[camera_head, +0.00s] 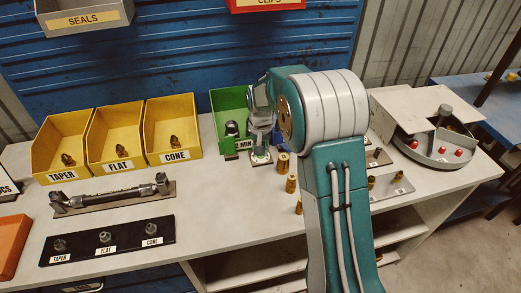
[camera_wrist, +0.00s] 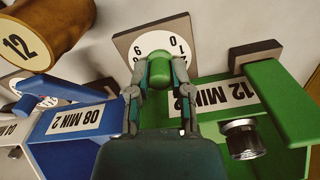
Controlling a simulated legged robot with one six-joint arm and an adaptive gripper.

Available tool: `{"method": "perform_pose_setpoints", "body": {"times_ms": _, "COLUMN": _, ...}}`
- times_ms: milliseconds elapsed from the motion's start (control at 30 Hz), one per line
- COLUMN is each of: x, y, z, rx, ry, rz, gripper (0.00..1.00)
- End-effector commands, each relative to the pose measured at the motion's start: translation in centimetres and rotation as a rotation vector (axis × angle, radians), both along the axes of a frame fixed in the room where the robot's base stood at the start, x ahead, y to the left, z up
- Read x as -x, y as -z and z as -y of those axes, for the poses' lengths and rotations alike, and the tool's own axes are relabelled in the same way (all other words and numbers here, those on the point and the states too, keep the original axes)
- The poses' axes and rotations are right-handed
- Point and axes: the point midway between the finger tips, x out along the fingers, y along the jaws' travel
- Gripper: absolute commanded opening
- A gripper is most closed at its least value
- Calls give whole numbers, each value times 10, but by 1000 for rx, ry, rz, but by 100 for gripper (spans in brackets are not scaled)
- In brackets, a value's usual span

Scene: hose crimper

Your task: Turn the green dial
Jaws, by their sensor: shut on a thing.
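The green dial (camera_wrist: 160,68) stands on a square plate (camera_wrist: 124,42) with a white numbered face in the wrist view. Parts of the numbers 9, 0 and 1 show around it. My gripper (camera_wrist: 159,78) is shut on the dial, one finger on each side. In the head view my gripper (camera_head: 261,136) reaches down at the plate (camera_head: 261,158), in front of the green bin (camera_head: 228,101). The dial itself is hidden there by the gripper.
The green bin (camera_wrist: 280,100) labelled 12 MIN 2, with a metal fitting (camera_wrist: 242,138), is close on the right. A blue bin (camera_wrist: 75,122) labelled 08 MIN 2 is on the left. A brass cylinder (camera_wrist: 45,25) marked 12 is nearby. Yellow bins (camera_head: 117,135) stand further left.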

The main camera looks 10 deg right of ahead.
Motion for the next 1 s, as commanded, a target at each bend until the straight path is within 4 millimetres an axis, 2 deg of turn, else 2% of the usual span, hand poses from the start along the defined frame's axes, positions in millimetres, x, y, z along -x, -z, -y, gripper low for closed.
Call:
{"method": "perform_pose_setpoints", "body": {"times_ms": 500, "x": 2, "y": 4, "z": -1, "rx": -1, "ry": 23, "rz": -8, "gripper": 0}}
{"method": "perform_pose_setpoints", "body": {"times_ms": 533, "x": 2, "y": 4, "z": -1, "rx": -1, "ry": 23, "rz": -8, "gripper": 40}}
{"method": "perform_pose_setpoints", "body": {"times_ms": 567, "x": 2, "y": 4, "z": -1, "rx": -1, "ry": 23, "rz": -8, "gripper": 53}}
{"method": "perform_pose_setpoints", "body": {"times_ms": 600, "x": 2, "y": 3, "z": -1, "rx": -1, "ry": 23, "rz": -7, "gripper": 61}}
{"method": "perform_pose_setpoints", "body": {"times_ms": 1000, "x": 1, "y": -2, "z": 0, "rx": 0, "ry": 23, "rz": -1, "gripper": 61}}
